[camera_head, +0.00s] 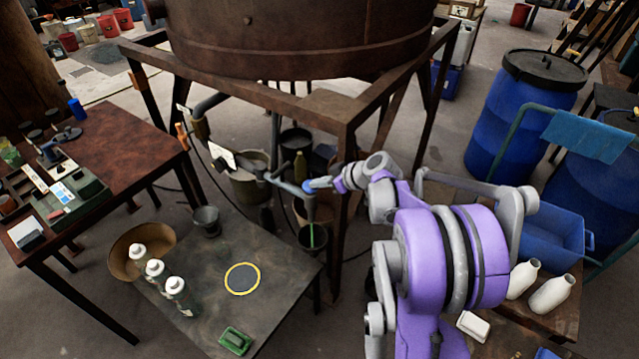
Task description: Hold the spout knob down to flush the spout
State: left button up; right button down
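The grey spout pipe (285,186) runs out under the big vat and bends down at its right end. A small blue piece (318,184), which looks like the spout knob, sits at that bend. My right gripper (334,184) reaches in from the right, its tip at or against the blue piece. The fingers are too small to show whether they are open or shut. A thin green streak (312,236) hangs below the spout end, over a dark bucket (312,246). My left gripper is out of view.
The vat (295,35) stands on a rusty frame (345,108) around the spout. Blue barrels (515,120) and a blue crate (550,240) stand at right.

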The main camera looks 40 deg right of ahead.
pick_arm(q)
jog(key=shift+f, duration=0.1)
pick_arm(e)
jog(key=shift+s+a+f, duration=0.1)
jog(key=shift+a+f, duration=0.05)
jog(key=shift+f, duration=0.25)
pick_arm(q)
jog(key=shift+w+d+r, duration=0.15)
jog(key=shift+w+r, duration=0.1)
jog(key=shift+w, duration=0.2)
pick_arm(e)
jog(key=v, duration=1.1)
jog(key=shift+r, duration=0.35)
jog(key=shift+w, duration=0.2)
